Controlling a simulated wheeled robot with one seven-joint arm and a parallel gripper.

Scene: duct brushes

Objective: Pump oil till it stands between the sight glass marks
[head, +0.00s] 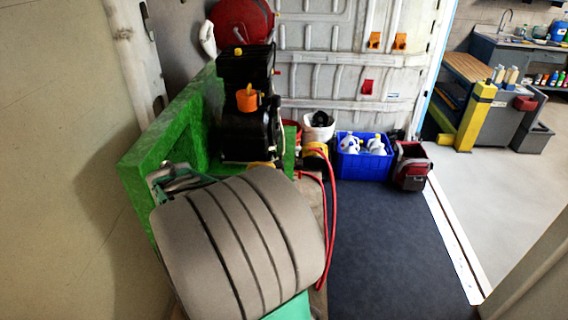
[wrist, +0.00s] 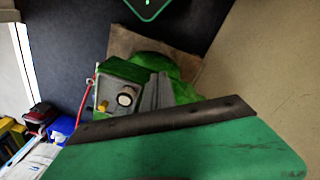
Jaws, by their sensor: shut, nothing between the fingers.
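In the wrist view, a green unit (wrist: 137,72) stands on a brown board (wrist: 125,42). Its grey face carries a pale round glass in a dark ring (wrist: 125,97), which looks like the sight glass, and a yellow knob (wrist: 103,106). The oil level and marks are too small to read. My gripper (wrist: 150,122), teal with a dark edge strip, fills the bottom of that view, shut and empty, apart from the unit as far as I can tell. In the head view, my thick grey arm hides the unit. I cannot make out a pump handle.
Behind my arm in the head view is a black machine (head: 249,135) with an orange cap (head: 247,98), beside a green frame (head: 150,165). A red hose (head: 332,225) hangs at its right. A blue crate (head: 363,165) and red bag (head: 411,166) stand farther back. Dark floor (head: 385,245) at right is clear.

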